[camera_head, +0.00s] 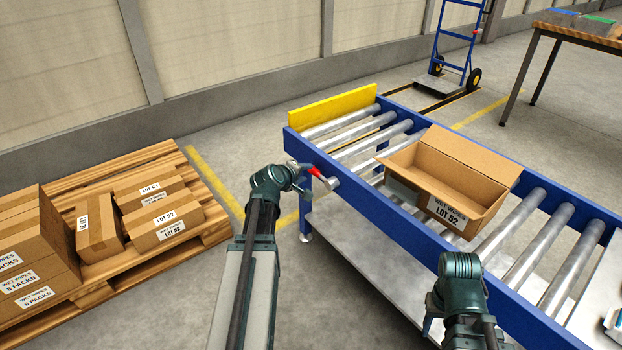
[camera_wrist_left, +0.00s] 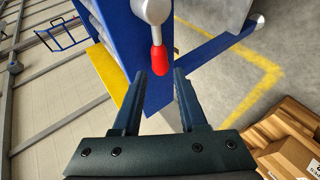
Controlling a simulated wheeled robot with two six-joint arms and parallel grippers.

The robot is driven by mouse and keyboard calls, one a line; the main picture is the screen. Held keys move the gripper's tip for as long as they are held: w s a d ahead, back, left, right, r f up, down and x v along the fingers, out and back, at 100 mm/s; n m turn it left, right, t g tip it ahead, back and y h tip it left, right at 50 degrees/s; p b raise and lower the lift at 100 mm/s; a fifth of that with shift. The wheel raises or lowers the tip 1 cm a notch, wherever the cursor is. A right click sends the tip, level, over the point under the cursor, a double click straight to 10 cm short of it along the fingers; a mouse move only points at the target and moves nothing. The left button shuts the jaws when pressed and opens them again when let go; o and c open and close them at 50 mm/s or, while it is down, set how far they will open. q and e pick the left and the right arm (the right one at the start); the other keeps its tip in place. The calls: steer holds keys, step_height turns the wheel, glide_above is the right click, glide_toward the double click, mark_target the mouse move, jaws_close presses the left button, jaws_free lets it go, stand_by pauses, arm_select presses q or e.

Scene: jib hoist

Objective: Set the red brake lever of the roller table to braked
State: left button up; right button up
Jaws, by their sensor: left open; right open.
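The brake lever has a red grip (camera_head: 314,172) and a silver hub (camera_head: 331,183), on the near long side of the blue roller table (camera_head: 378,210). My left gripper (camera_head: 303,180) is beside the red grip at the table's left end. In the left wrist view, the red grip (camera_wrist_left: 158,60) hangs from the silver hub (camera_wrist_left: 152,10), its tip just ahead of the gap between the open fingers (camera_wrist_left: 161,78). I see no finger closed on it. My right wrist (camera_head: 460,268) is low in front of the table; its fingers are mostly hidden.
An open carton (camera_head: 467,205) labelled LOT 52 sits on the rollers. A yellow end stop (camera_head: 335,110) closes the table's far left end. A wooden pallet (camera_head: 205,245) with several cartons stands at left. A blue hand truck (camera_head: 455,50) is behind. Bare floor separates pallet and table.

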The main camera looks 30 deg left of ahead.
mark_target(312, 171)
arm_select(q)
steer(key=b+x, duration=0.2)
steer(key=x, duration=0.3)
steer(key=shift+w, duration=0.1)
jaws_close()
stand_by(1.4)
